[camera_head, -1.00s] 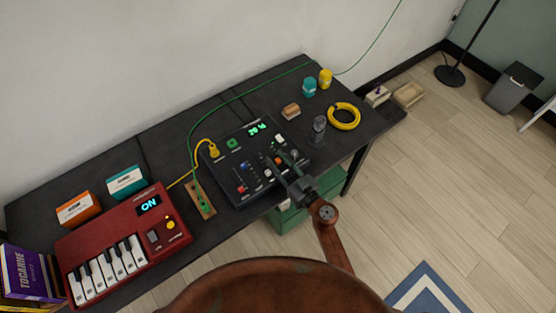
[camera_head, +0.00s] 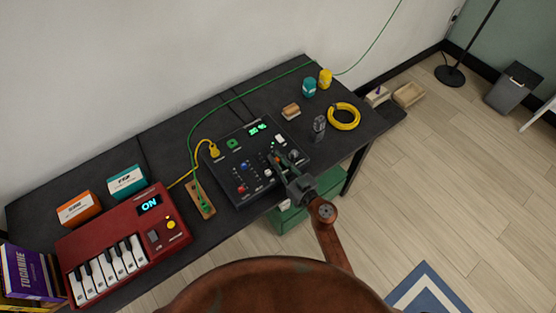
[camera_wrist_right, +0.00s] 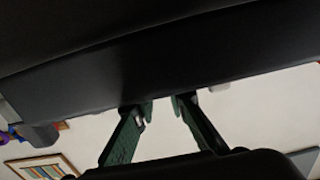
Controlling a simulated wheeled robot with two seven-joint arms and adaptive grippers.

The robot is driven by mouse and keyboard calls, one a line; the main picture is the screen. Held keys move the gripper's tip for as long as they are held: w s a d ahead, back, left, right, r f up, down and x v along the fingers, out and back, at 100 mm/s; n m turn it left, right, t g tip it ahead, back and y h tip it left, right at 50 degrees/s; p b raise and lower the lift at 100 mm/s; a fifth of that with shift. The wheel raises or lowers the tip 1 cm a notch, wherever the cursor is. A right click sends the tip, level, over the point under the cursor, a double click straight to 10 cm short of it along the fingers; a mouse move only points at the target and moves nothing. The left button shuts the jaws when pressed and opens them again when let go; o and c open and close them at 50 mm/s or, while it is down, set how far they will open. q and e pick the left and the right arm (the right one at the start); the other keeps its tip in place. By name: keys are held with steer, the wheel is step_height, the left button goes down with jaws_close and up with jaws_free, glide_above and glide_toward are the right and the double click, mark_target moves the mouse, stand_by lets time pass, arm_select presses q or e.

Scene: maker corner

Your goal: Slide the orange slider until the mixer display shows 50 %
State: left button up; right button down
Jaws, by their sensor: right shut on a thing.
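The black mixer (camera_head: 228,158) lies on the dark table with its green display (camera_head: 258,129) lit; the digits are too small to read surely. The orange slider (camera_head: 277,159) is on the mixer's right part, mostly hidden by my fingers. My right gripper (camera_head: 277,160) reaches in from the front and is shut on the orange slider. In the right wrist view, the two green fingers (camera_wrist_right: 160,100) reach up to the dark mixer body, and the slider cannot be made out. My left gripper is not in view.
Other mixer controls sit close by: a blue cap (camera_head: 244,166), a red cap (camera_head: 241,188) and a white cap (camera_head: 268,173). A grey microphone (camera_head: 319,127) stands right of the mixer. A red keyboard (camera_head: 120,249) is at left. A yellow cable coil (camera_head: 344,116) lies at right.

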steer(key=shift+w+a+r, duration=0.2)
steer(key=shift+w+a, duration=0.2)
steer(key=shift+w, duration=0.1)
steer(key=shift+w+a+f+p, duration=0.15)
steer(key=shift+w+a+p, duration=0.1)
steer(key=shift+w+p, duration=0.15)
steer(key=c, duration=1.9)
jaws_free()
steer(key=shift+s+d, duration=0.15)
steer(key=v, duration=1.1)
steer(key=shift+s+d+f, duration=0.1)
steer(key=shift+s, duration=0.2)
